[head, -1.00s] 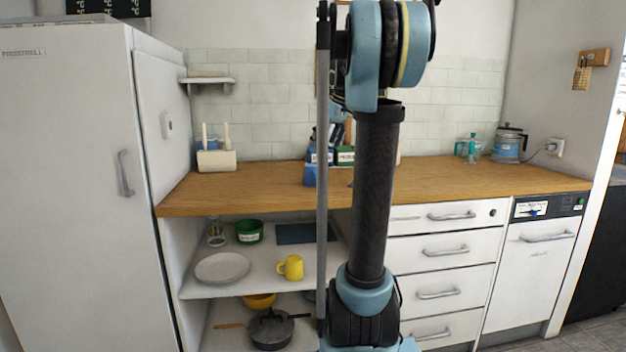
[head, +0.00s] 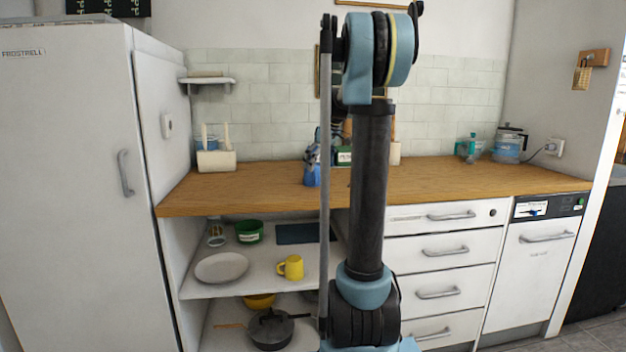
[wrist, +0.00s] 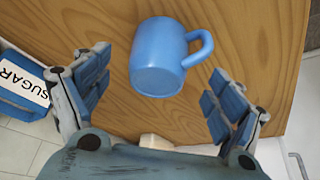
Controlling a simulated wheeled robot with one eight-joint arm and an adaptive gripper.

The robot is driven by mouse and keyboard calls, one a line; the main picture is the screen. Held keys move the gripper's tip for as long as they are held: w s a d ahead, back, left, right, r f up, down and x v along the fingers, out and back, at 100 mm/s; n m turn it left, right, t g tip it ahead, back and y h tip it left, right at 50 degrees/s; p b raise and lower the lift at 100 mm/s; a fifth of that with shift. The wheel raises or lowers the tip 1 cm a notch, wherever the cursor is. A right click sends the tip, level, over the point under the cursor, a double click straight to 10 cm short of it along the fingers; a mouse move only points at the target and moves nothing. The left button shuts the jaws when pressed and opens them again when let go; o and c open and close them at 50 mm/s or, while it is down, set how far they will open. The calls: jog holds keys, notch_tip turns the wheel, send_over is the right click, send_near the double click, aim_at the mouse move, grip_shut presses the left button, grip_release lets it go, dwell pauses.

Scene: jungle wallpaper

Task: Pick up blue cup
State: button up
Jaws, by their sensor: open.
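The blue cup (head: 312,176) stands on the wooden counter near its front edge, partly behind my arm's grey rod in the head view. In the wrist view the blue cup (wrist: 158,62) lies ahead of and between my fingers, with its handle to the right. My gripper (wrist: 158,82) is open, with a finger on each side of the cup and visible gaps to both. In the head view my gripper (head: 313,154) is small and partly hidden, just above the cup.
A blue box labelled SUGAR (wrist: 22,85) stands left of my left finger in the wrist view. A green-labelled container (head: 345,156) is behind the arm. A white utensil holder (head: 216,161) is farther left. The counter (head: 255,180) between is clear.

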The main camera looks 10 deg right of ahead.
aim_at(313, 176)
jog(key=shift+x, duration=3.15)
jog(key=shift+d, duration=0.15)
jog(key=shift+c, duration=0.2)
jog(key=c, duration=1.2)
